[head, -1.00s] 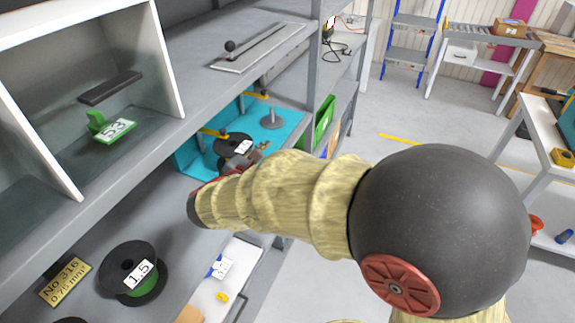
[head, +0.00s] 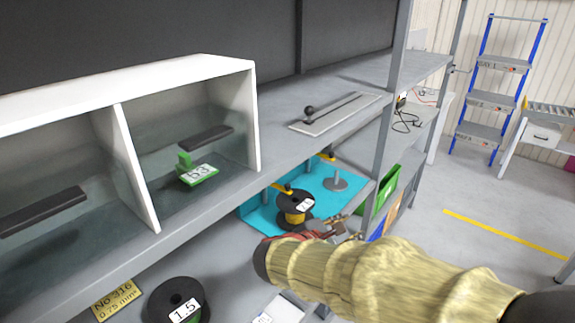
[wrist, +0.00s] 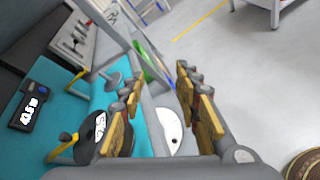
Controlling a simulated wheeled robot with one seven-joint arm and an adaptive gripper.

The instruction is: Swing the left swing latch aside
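In the head view the left swing latch (head: 283,188) is a yellow arm with a dark knob, above a black reel with yellow cable (head: 295,216) in the cyan bay (head: 258,219). A second yellow latch (head: 325,156) is farther back on the right. My gripper (head: 340,232) is right of the reel and nearer the camera, apart from the latches. In the wrist view my gripper (wrist: 160,108) is open, with nothing held between its fingers. The left latch (wrist: 64,147) lies left of the fingers there; the reel (wrist: 92,140) is partly hidden by the left finger.
A grey post (head: 391,105) and a green bin (head: 380,193) stand right of the bay. A grey disc stand (head: 336,184) is inside it. A slotted plate with a knob (head: 340,113) lies on the shelf above. Open floor (head: 480,215) lies to the right.

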